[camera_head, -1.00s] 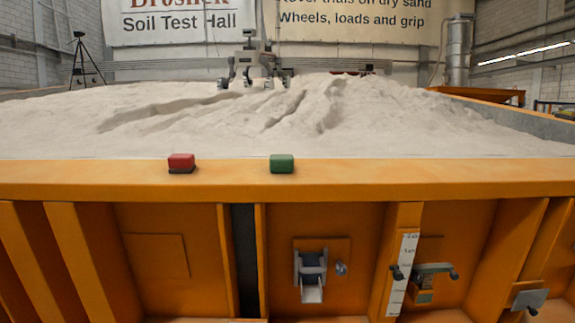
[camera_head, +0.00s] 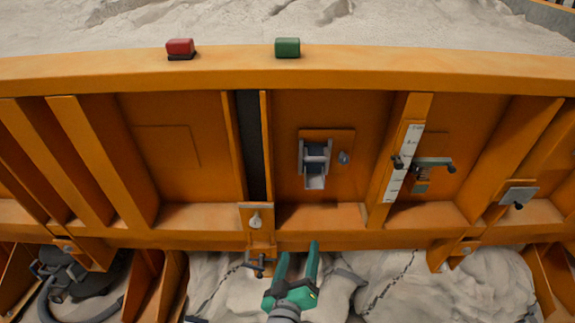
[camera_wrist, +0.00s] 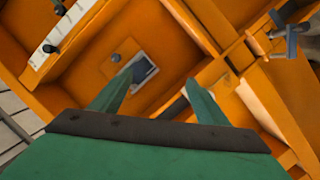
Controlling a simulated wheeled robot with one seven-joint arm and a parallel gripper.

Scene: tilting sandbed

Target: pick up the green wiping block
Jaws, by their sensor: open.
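The green wiping block (camera_head: 287,47) sits on the orange top rim (camera_head: 120,72) of the sandbed, right of a red block. My gripper (camera_head: 299,250) shows low in the head view, well below the rim and below the block. Its two green fingers are apart with nothing between them. In the wrist view my gripper (camera_wrist: 158,100) is also open and empty, facing the orange side wall. The green block does not show in the wrist view.
The red block (camera_head: 180,46) with a dark base sits on the same rim. The wall below carries a small bracket (camera_head: 315,160), a white scale strip (camera_head: 404,160) and a handle (camera_head: 434,164) that sticks out. Pale sand lies behind the rim.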

